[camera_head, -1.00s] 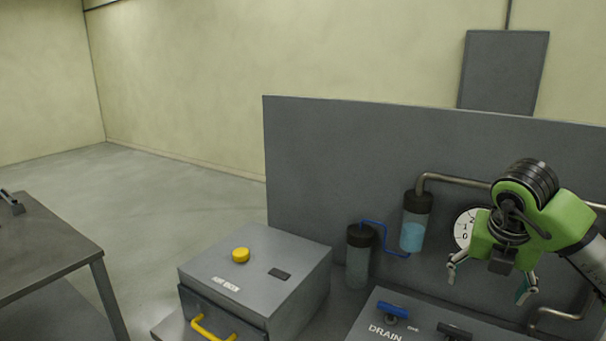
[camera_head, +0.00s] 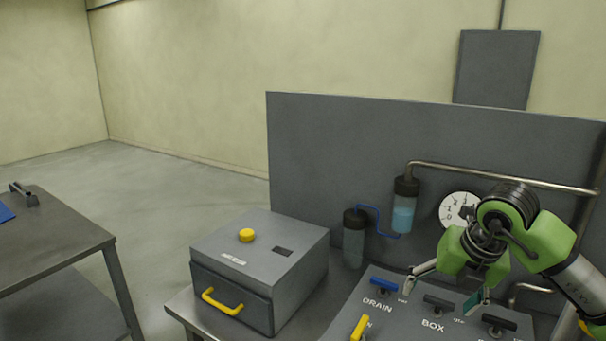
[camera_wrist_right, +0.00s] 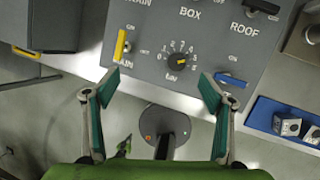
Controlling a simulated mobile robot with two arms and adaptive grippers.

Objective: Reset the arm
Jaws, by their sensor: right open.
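My right gripper (camera_head: 449,286) is in the head view at the right, above the control panel (camera_head: 408,311). Its two fingers are apart with nothing between them. In the right wrist view the open fingers (camera_wrist_right: 155,90) are over the panel's front edge, with the round dial knob (camera_wrist_right: 180,60) just beyond them. A yellow switch (camera_wrist_right: 121,46) lies near the left finger and a blue switch (camera_wrist_right: 231,80) near the right finger. My left gripper does not show in the head view.
A grey box (camera_head: 262,262) with a yellow button (camera_head: 247,235) and yellow handle stands left of the panel. A gauge (camera_head: 458,209), pipes and blue-liquid cylinder (camera_head: 403,217) are behind. A blue tray (camera_wrist_right: 287,122) lies at right in the wrist view. A table (camera_head: 60,245) stands far left.

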